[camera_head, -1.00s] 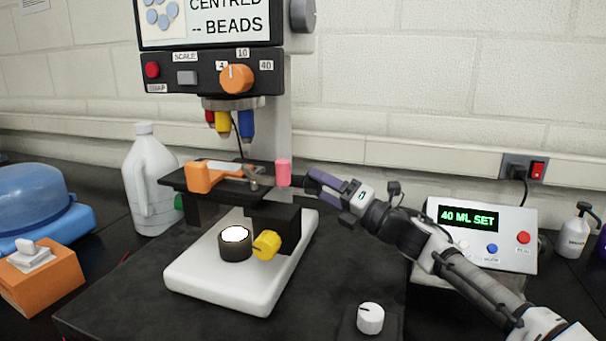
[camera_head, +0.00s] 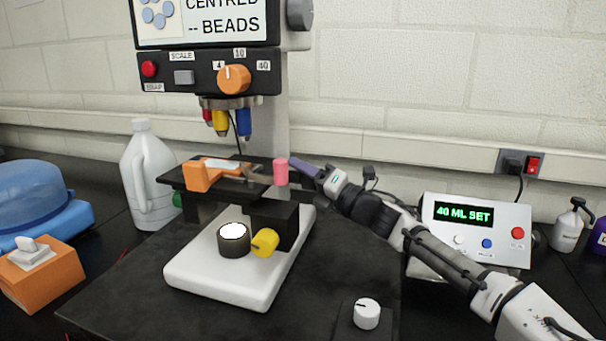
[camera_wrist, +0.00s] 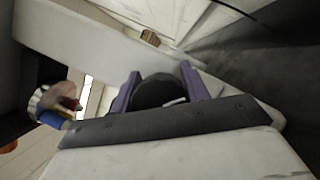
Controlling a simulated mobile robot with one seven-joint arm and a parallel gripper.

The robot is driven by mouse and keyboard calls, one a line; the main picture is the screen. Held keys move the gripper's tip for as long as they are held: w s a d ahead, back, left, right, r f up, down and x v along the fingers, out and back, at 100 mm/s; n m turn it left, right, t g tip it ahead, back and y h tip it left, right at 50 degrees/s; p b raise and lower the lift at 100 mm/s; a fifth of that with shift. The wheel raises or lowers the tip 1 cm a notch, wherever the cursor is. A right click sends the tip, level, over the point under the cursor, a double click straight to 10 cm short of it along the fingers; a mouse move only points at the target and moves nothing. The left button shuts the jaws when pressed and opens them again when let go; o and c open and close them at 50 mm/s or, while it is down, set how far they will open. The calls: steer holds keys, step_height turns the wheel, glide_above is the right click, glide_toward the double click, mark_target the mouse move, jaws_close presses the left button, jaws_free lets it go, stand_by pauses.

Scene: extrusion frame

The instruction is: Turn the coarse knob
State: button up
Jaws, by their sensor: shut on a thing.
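The microscope stands on a white base (camera_head: 225,285), with a dark stage (camera_head: 175,181) above it. In the wrist view a dark round knob (camera_wrist: 157,92) sits between the two purple fingers of my gripper (camera_wrist: 160,72), at the microscope's pale body. I take it for the coarse knob; a small white mark shows on it. My gripper is shut on this knob. In the head view my gripper (camera_head: 302,168) is at the right of the stage, partly behind a pink cylinder (camera_head: 281,171). The knob itself is hidden there.
A yellow knob (camera_head: 265,242) sits below the stage, and an orange knob (camera_head: 233,79) on the head panel. A control box (camera_head: 478,228) reading "40 ML SET" stands right, behind my arm. A white jug (camera_head: 148,175) stands left. A white dial (camera_head: 366,313) is in front.

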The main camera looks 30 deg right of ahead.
steer(key=shift+f+m+g+h+p, duration=0.15)
steer(key=shift+m+h+p, duration=0.15)
steer(key=shift+m, duration=0.4)
steer(key=shift+m+g+h+p, duration=0.2)
steer(key=shift+m+p, duration=0.15)
steer(key=shift+m, duration=0.35)
steer(key=o, duration=1)
steer(key=shift+c, duration=0.2)
steer(key=b+v, duration=0.2)
steer(key=v, duration=0.5)
steer(key=shift+s, duration=0.2)
steer(key=shift+d+f, duration=0.1)
